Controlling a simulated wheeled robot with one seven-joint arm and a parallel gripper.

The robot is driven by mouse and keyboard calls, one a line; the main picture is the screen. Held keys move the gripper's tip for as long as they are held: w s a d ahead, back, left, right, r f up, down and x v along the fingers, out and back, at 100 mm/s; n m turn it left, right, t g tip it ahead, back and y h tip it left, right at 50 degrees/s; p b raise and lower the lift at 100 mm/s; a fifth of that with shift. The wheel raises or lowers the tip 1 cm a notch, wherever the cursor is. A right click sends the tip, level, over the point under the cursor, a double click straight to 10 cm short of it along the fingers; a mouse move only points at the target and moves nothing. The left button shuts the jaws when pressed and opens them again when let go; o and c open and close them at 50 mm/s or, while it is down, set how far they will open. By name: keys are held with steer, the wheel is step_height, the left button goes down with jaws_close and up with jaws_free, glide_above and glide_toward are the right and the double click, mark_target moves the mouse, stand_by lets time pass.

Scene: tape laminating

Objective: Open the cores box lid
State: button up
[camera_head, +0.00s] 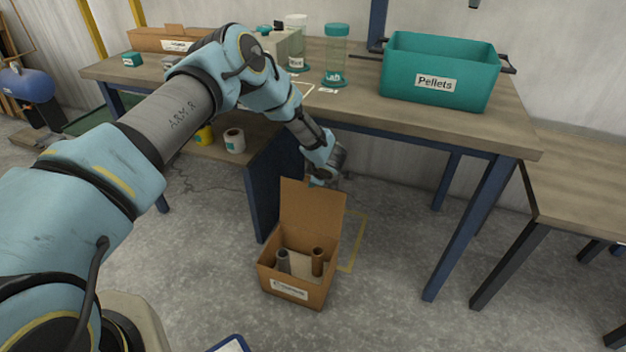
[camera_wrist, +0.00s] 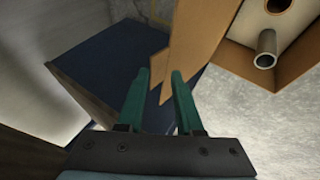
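The cores box (camera_head: 290,283) is a brown cardboard box on the floor in front of the workbench, with a white label on its front. Its lid (camera_head: 311,211) stands up, roughly upright, at the back edge. Two cores show inside, a grey one (camera_head: 283,262) and a brown one (camera_head: 318,261). My gripper is behind and above the lid in the head view, its fingers hidden there. In the wrist view my gripper (camera_wrist: 160,90) has two green fingers apart, with the lid (camera_wrist: 192,45) beside and beyond them. Whether they touch it is unclear.
A dark blue panel (camera_head: 272,183) stands just left of the box, under the workbench (camera_head: 445,120). A teal Pellets bin (camera_head: 438,72) and clear jars (camera_head: 336,55) stand on the bench. The floor in front and right of the box is clear.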

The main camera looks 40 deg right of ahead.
steer(key=v, duration=1)
steer(key=shift+p, duration=0.35)
